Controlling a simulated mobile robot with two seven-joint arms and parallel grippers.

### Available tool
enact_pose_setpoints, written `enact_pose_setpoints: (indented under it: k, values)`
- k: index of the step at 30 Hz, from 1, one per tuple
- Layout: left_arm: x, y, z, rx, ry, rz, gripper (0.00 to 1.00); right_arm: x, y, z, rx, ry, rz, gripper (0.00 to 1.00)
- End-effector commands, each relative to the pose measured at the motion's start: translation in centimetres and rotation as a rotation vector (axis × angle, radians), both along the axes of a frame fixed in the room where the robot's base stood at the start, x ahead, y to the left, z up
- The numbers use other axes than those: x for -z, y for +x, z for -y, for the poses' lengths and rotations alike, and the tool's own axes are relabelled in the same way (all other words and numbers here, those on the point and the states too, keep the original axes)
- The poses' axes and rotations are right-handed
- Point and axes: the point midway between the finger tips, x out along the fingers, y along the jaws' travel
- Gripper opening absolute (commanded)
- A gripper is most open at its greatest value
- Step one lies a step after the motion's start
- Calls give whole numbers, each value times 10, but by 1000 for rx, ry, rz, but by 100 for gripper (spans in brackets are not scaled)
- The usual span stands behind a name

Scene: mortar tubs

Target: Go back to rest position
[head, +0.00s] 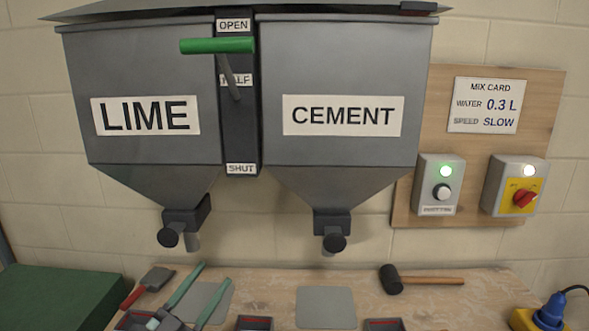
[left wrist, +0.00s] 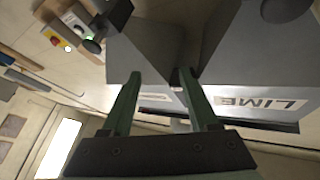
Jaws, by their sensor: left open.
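My left gripper (head: 216,272) is low in the head view, above the left part of the bench, with its two green fingers spread apart and nothing between them. In the left wrist view the same open fingers (left wrist: 160,74) point toward the hoppers. My right gripper is not in view. The LIME hopper (head: 140,65) and the CEMENT hopper (head: 345,75) hang above the bench. A lever with a green handle (head: 218,45) stands between them, its handle just below the OPEN label. The gripper is well below the lever and apart from it.
The wooden bench (head: 460,305) holds a red-handled trowel (head: 150,284), a grey plate (head: 326,306) and a mallet (head: 420,280). A green surface (head: 60,298) lies at left. A board (head: 415,195) at right carries a mix card, a lit button box and a red-knob switch (head: 522,198).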

Motion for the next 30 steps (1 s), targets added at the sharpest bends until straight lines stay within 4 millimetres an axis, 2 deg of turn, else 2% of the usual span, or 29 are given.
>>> enact_pose_setpoints:
  k: [1, 5, 6, 8, 9, 12, 15, 18, 21, 24, 30]
  values:
    - [37, -11, -1, -37, -21, -103, 61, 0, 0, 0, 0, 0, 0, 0]
    - [121, -44, -4, -130, -49, -357, 61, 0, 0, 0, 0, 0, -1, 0]
    - [147, -58, -5, -157, -53, -438, 61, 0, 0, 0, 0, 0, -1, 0]
    - [184, -83, -6, -193, -56, -561, 61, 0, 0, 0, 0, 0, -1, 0]
    - [208, -101, -7, -216, -57, -645, 61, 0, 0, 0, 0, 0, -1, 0]
    - [261, -152, -7, -264, -51, -844, 61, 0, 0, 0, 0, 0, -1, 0]
    - [299, -201, -6, -294, -43, -1013, 61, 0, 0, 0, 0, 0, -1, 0]
    - [322, -239, -5, -313, -33, -1134, 61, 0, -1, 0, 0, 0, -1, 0]
    - [334, -262, -4, -319, -27, -1205, 61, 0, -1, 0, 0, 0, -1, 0]
    - [338, -272, -4, -323, -23, -1234, 61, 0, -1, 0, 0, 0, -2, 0]
    - [339, -272, -4, -323, -23, -1236, 61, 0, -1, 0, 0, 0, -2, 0]
